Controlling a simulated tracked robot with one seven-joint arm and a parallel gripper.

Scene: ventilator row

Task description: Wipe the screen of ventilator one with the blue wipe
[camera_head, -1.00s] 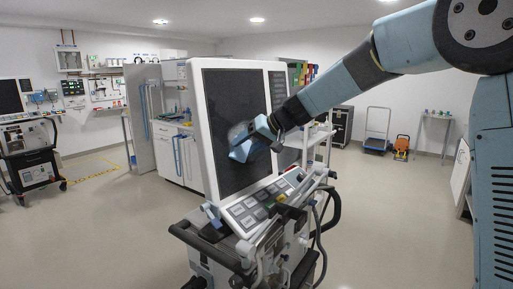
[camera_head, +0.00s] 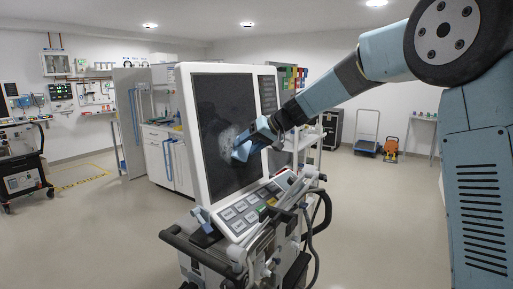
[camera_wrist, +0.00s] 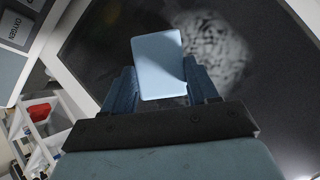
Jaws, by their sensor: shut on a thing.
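The ventilator's large dark screen (camera_head: 213,110) stands upright in a white frame at the middle of the head view. A pale grey smudge (camera_head: 226,140) marks its middle; it also shows in the wrist view (camera_wrist: 226,45), just right of the wipe. My gripper (camera_head: 252,142) is shut on the light blue wipe (camera_head: 241,153), in front of the screen's right-middle part. In the wrist view the wipe (camera_wrist: 157,62) is a flat, pale blue rectangle between the two blue fingers, covering part of the screen. I cannot tell whether it touches the glass.
A keypad panel (camera_head: 240,212) slopes below the screen, with a dark handle rail (camera_head: 200,248) and hoses around it. Another ventilator (camera_head: 22,165) stands far left. A white shelf cart (camera_head: 308,145) is behind on the right.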

